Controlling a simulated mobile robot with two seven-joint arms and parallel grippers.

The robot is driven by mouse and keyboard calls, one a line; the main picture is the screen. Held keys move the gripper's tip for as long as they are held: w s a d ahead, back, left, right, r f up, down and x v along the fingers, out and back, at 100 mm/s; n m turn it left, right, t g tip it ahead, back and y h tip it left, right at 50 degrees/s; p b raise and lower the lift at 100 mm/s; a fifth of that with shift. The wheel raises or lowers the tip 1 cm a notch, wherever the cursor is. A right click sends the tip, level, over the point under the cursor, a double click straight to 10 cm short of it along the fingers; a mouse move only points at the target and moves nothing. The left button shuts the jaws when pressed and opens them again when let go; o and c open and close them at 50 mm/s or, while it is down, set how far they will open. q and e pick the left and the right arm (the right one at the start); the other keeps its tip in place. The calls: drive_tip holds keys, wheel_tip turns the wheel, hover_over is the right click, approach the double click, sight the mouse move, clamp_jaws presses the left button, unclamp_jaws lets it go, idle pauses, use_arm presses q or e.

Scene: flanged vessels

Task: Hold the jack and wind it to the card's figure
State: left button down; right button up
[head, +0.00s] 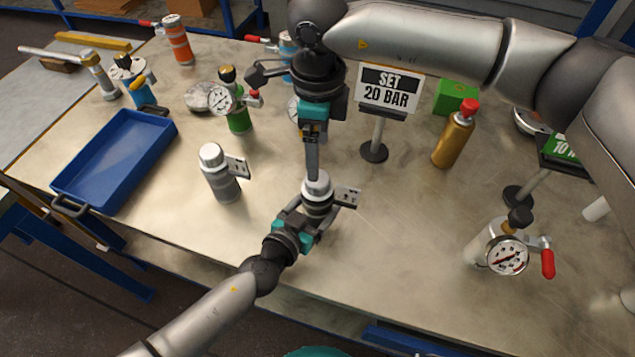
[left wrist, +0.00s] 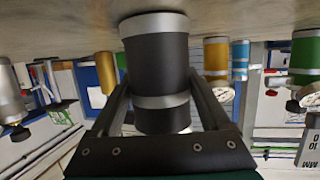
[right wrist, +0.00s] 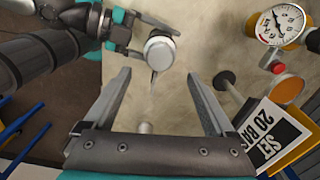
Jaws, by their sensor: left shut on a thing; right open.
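The jack (head: 318,188), a short grey cylinder with a pale rounded top and a small plate at its right side, stands on the bench. My left gripper (head: 303,212) is shut around its body. In the left wrist view the jack (left wrist: 160,65) is dark with silver bands between the fingers. My right gripper (head: 313,165) points down close to the jack's top in the head view. In the right wrist view its fingers (right wrist: 160,85) are apart and empty, with the jack's round top (right wrist: 159,50) beyond them. A card reading SET 20 BAR (head: 388,88) stands behind.
A similar grey cylinder (head: 219,173) stands left of the jack. A blue tray (head: 116,158) lies further left. A gold bottle (head: 454,135) and a green block (head: 455,97) stand behind right. A white vessel with a gauge (head: 506,256) stands right. The front middle bench is clear.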

wheel_tip(320, 180, up, 11)
idle(0.3)
drive_tip(key=shift+f, duration=0.1)
use_arm(q)
unclamp_jaws()
idle(0.4)
